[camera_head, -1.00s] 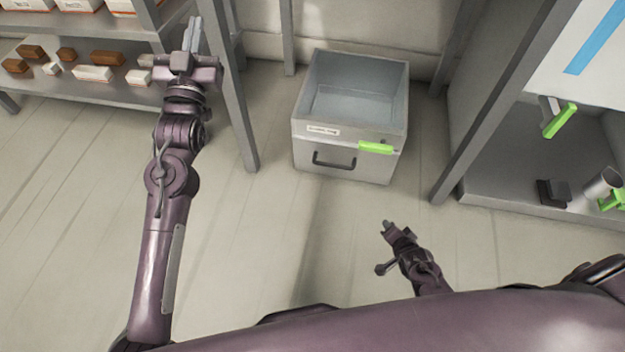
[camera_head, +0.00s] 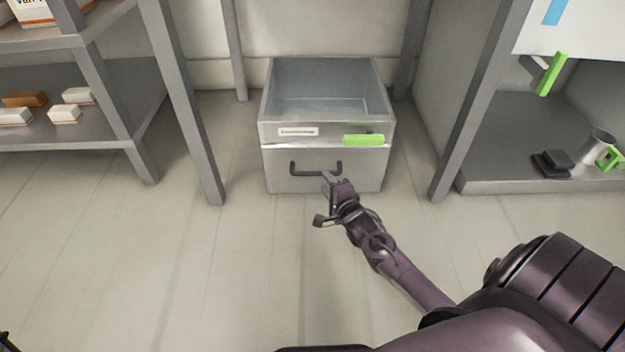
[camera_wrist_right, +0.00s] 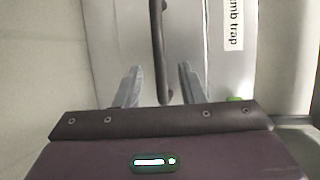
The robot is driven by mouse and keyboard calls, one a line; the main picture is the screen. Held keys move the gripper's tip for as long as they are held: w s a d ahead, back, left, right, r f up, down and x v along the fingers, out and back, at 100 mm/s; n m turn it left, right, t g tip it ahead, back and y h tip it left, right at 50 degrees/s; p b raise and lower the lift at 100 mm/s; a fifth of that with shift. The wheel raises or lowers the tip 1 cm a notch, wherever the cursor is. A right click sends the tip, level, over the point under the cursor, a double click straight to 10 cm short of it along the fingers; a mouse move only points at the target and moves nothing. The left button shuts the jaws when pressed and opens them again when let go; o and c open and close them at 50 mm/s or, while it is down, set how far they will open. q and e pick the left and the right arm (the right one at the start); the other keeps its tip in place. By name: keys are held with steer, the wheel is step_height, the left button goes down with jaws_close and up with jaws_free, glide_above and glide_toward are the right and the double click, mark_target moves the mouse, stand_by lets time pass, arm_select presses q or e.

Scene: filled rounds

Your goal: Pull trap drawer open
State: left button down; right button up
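The grey trap drawer unit (camera_head: 283,178) stands on the floor in the middle of the head view, with an open-topped bin above its front. Its dark bar handle (camera_head: 303,169) is on the lower front panel. A white label (camera_head: 298,132) and a green piece (camera_head: 363,140) sit above the handle. My right gripper (camera_head: 328,192) is in front of the panel, by the handle's right end. In the right wrist view its two fingers (camera_wrist_right: 157,78) are apart, with the handle bar (camera_wrist_right: 157,40) between them and no clear contact.
A shelf rack (camera_head: 100,118) with small boxes is at left, its post (camera_head: 185,100) near the unit. At right, a grey shelf bay (camera_head: 510,172) holds a metal cup (camera_head: 597,143) and a dark block (camera_head: 553,162). The floor (camera_head: 130,260) in front is clear.

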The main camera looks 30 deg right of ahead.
mark_target(319, 173)
steer(key=b+x, duration=0.4)
steer(key=x, duration=0.2)
steer(key=shift+w+d, duration=0.1)
steer(key=shift+w, duration=0.1)
jaws_close()
